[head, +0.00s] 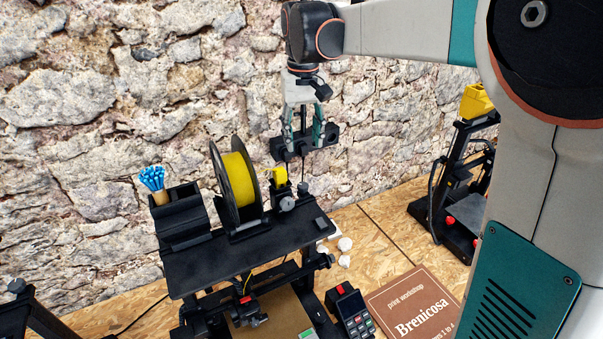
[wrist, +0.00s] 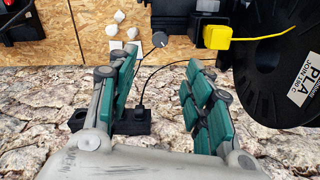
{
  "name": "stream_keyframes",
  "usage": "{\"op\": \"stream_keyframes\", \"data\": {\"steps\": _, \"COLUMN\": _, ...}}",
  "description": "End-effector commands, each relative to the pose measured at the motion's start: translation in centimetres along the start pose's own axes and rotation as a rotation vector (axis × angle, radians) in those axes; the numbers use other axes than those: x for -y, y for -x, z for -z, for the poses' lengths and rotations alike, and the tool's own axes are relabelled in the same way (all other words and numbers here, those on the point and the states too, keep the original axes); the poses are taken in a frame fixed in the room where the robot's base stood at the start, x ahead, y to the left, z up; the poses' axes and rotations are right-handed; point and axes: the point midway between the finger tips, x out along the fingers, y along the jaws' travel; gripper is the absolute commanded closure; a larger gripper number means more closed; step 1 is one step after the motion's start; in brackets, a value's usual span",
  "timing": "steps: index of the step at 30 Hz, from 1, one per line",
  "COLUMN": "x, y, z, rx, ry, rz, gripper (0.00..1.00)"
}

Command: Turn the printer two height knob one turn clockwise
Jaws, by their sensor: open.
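The middle black printer (head: 200,266), presumably printer two, stands against the stone wall. A grey round knob (head: 287,203) sits at its top right, beside a yellow part (head: 279,176). In the wrist view the dark grey knob (wrist: 160,39) lies beyond the fingertips, left of the yellow part (wrist: 226,38). I cannot read a label on it, so I cannot tell that it is the height knob. My gripper (head: 305,141) is open and empty, pointing down above the knob and apart from it. Its teal-padded fingers (wrist: 160,72) stand wide apart in the wrist view.
A yellow filament spool (head: 238,180) stands upright left of the knob. A black socket block (wrist: 132,123) with a cable is on the wall behind my gripper. Another printer (head: 447,215) is at right.

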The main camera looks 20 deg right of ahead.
Motion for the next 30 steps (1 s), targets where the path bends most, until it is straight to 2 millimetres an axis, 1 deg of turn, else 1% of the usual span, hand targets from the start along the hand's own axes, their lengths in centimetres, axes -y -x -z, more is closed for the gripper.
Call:
{"op": "stream_keyframes", "data": {"steps": 1, "x": 0.0, "y": 0.2, "z": -0.2, "rx": 0.000, "ry": 0.073, "rz": 0.000, "gripper": 0.54}}
{"op": "stream_keyframes", "data": {"steps": 4, "x": 0.0, "y": 0.2, "z": -0.4, "rx": 0.000, "ry": 0.191, "rz": 0.000, "gripper": 0.54}}
{"op": "stream_keyframes", "data": {"steps": 7, "x": 0.0, "y": 0.1, "z": -0.5, "rx": 0.000, "ry": 0.254, "rz": 0.000, "gripper": 0.54}}
{"op": "stream_keyframes", "data": {"steps": 11, "x": 0.0, "y": -0.6, "z": -0.5, "rx": 0.000, "ry": 0.276, "rz": 0.000, "gripper": 0.54}}
{"op": "stream_keyframes", "data": {"steps": 14, "x": 0.0, "y": -1.8, "z": -0.5, "rx": 0.000, "ry": 0.275, "rz": 0.000, "gripper": 0.54}}
{"op": "stream_keyframes", "data": {"steps": 24, "x": 0.0, "y": -8.3, "z": -0.5, "rx": 0.000, "ry": 0.273, "rz": 0.000, "gripper": 0.54}}
{"op": "stream_keyframes", "data": {"steps": 30, "x": 0.0, "y": -11.6, "z": -0.5, "rx": 0.000, "ry": 0.272, "rz": 0.000, "gripper": 0.54}}
